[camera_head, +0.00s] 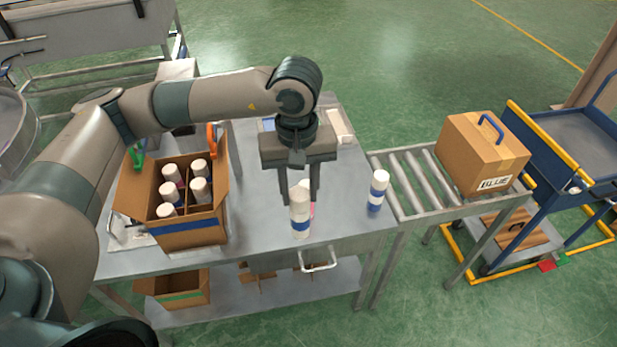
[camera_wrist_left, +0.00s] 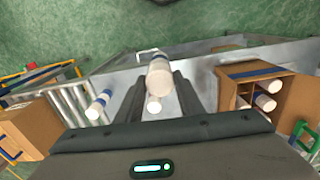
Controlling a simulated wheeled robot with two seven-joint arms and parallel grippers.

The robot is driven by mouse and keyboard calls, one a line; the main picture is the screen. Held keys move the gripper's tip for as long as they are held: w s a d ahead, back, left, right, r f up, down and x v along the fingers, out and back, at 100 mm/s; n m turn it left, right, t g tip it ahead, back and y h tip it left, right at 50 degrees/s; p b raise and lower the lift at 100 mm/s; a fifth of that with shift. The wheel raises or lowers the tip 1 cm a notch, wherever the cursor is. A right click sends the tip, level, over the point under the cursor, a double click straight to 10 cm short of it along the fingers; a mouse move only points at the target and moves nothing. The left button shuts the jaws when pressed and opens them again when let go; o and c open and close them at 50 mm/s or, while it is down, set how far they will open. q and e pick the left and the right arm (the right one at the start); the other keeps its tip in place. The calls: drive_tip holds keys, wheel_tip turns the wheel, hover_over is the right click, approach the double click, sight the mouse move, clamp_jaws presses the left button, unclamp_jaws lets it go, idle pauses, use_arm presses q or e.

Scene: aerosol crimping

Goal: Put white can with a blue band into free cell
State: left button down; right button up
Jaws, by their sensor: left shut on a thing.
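My left gripper (camera_head: 300,200) is shut on a white can with a blue band (camera_head: 300,213). The can is upright, its band near the lower end, and appears raised over the front part of the table. It also shows between the fingers in the left wrist view (camera_wrist_left: 159,77). An open cardboard box with a blue stripe (camera_head: 190,238) stands to the left on the table. Its divided cells hold several white-topped cans; the front right cell (camera_head: 201,212) looks empty. My right gripper is not in view.
Another white can with a blue band (camera_head: 377,192) stands at the table's right. A partly hidden can with pink on it (camera_head: 312,209) stands behind the held can. A roller conveyor (camera_head: 412,185) bears a closed box (camera_head: 478,155).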

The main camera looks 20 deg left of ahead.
use_arm(q)
drive_tip(key=s+m, duration=0.1)
drive_tip(key=m, duration=0.1)
drive_tip(key=s+f+m, duration=0.1)
drive_tip(key=m, duration=0.1)
drive_tip(key=s+a+m, duration=0.1)
drive_tip(key=m, duration=0.1)
drive_tip(key=shift+f, duration=0.15)
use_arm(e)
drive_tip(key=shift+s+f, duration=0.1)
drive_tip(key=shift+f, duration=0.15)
use_arm(q)
drive_tip(key=shift+d, duration=0.15)
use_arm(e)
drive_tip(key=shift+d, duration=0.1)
